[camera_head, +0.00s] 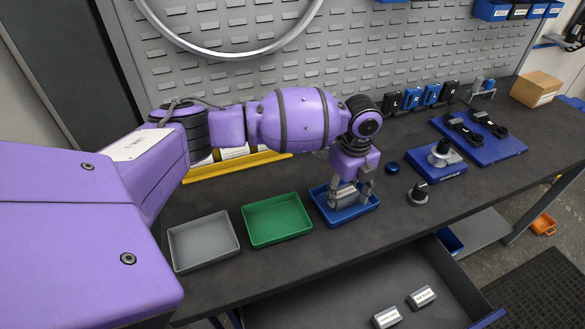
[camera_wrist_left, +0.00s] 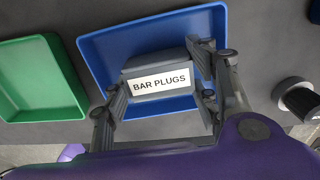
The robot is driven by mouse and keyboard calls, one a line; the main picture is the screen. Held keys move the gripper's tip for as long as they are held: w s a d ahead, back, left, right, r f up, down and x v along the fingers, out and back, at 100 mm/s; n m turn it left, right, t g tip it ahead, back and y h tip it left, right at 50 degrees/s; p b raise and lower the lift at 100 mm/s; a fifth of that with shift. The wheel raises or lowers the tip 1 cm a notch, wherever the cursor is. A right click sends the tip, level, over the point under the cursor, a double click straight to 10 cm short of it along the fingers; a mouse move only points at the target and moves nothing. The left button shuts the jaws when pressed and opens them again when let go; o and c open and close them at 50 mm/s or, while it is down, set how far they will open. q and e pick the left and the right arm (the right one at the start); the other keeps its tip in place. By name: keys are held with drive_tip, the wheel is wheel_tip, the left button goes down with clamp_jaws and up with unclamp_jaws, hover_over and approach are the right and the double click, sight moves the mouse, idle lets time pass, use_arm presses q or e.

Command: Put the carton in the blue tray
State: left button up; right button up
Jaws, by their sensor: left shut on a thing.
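My left gripper (camera_head: 352,188) is shut on a small grey carton (camera_head: 346,197) at the blue tray (camera_head: 358,214). In the left wrist view the carton (camera_wrist_left: 158,84) carries a white label reading "BAR PLUGS", and a finger is on each side of it. The carton lies within the outline of the blue tray (camera_wrist_left: 104,48). It looks low inside the tray, but I cannot tell whether it touches the floor. My right gripper is not in view.
A green tray (camera_head: 277,220) and a grey tray (camera_head: 203,242) stand left of the blue one. A dark knob-like part (camera_head: 418,195) stands to its right. Below, an open drawer (camera_head: 350,297) holds two grey cartons. A brown box (camera_head: 535,89) sits at the far right.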

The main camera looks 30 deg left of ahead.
sight(346, 193)
use_arm(q)
drive_tip(key=shift+f, duration=0.15)
drive_tip(key=o, duration=1.2)
drive_tip(key=shift+c, duration=0.2)
drive_tip(key=shift+r, duration=0.2)
wheel_tip(346, 193, up, 12)
